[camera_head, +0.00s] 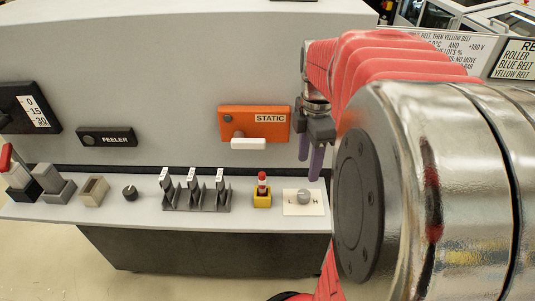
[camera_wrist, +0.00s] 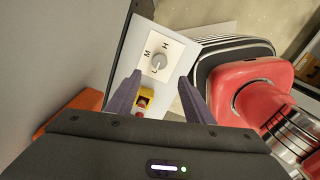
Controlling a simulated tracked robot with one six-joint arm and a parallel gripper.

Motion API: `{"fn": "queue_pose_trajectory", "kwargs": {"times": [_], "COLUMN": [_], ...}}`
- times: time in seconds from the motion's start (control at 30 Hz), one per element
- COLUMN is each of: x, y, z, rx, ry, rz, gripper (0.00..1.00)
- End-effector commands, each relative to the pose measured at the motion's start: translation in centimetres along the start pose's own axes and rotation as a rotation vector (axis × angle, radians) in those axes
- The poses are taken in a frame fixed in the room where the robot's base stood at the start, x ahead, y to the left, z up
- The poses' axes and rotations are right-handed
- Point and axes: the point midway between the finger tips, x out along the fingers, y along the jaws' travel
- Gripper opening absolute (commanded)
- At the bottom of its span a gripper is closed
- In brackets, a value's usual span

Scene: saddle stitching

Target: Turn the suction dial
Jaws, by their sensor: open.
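A grey dial (camera_head: 303,197) sits on a white plate marked L and H at the right end of the control ledge. In the wrist view the same dial (camera_wrist: 159,61) shows with the letters L, M and H around it. No label reading suction is visible. My gripper (camera_head: 311,171) is open above and just behind the dial in the head view. In the wrist view my gripper (camera_wrist: 160,78) has its two dark fingers apart, with the dial between and beyond their tips. The fingers appear clear of the dial.
A red button on a yellow base (camera_head: 262,192) stands left of the dial. An orange STATIC box (camera_head: 254,125) is on the panel above. The ledge ends just right of the dial.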

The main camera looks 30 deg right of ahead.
Motion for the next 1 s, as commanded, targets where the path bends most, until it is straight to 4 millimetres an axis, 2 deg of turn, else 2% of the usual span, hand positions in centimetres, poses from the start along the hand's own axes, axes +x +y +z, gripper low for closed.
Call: {"fn": "queue_pose_trajectory", "kwargs": {"times": [0.63, 0.8, 1.0], "x": [9.9, 11.3, 11.7], "y": [-0.1, -0.1, 0.0], "z": [0.0, 0.0, 0.0], "rx": [0.001, 0.0, 0.0], "ry": [0.001, 0.0, 0.0], "rz": [-0.003, -0.002, 0.0], "gripper": [0.47, 0.47, 0.47]}}
